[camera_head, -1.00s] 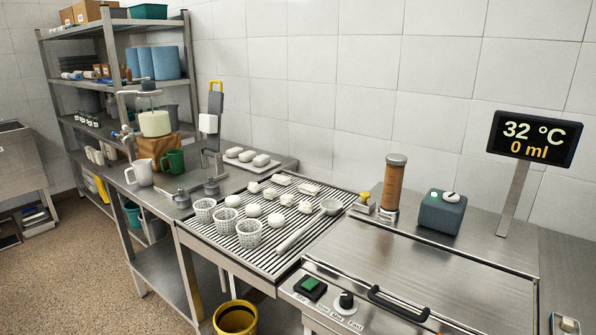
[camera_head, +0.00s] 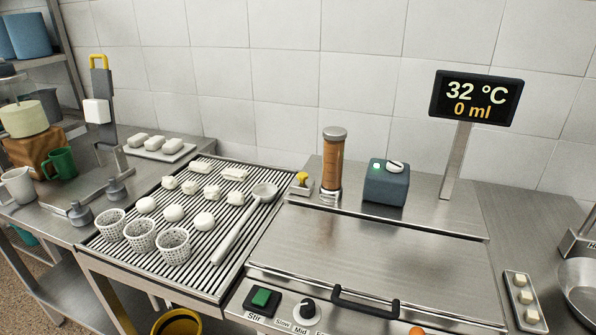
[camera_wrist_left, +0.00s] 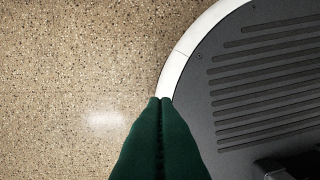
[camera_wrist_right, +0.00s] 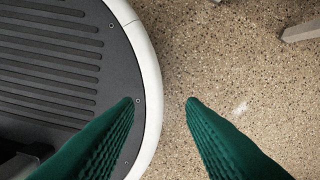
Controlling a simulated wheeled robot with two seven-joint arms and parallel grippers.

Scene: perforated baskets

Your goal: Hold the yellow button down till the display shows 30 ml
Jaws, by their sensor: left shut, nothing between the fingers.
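The yellow button (camera_head: 302,178) sits on a small metal block at the back of the steel counter, just left of an upright brown cylinder (camera_head: 332,162). The display (camera_head: 476,97) stands on a post at the back right and reads 32 °C and 0 ml. Neither gripper shows in the head view. In the left wrist view my left gripper (camera_wrist_left: 160,100) is shut and empty, pointing down over the floor and the edge of my base. In the right wrist view my right gripper (camera_wrist_right: 163,101) is open and empty, also above the floor and base edge.
A blue-grey box (camera_head: 386,185) with a knob stands right of the cylinder. A ribbed drain rack (camera_head: 205,245) holds perforated baskets, white pieces and a ladle (camera_head: 245,222). A lidded vat (camera_head: 375,255) with a black handle fills the middle. A green Stir button (camera_head: 262,298) is on the front panel.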

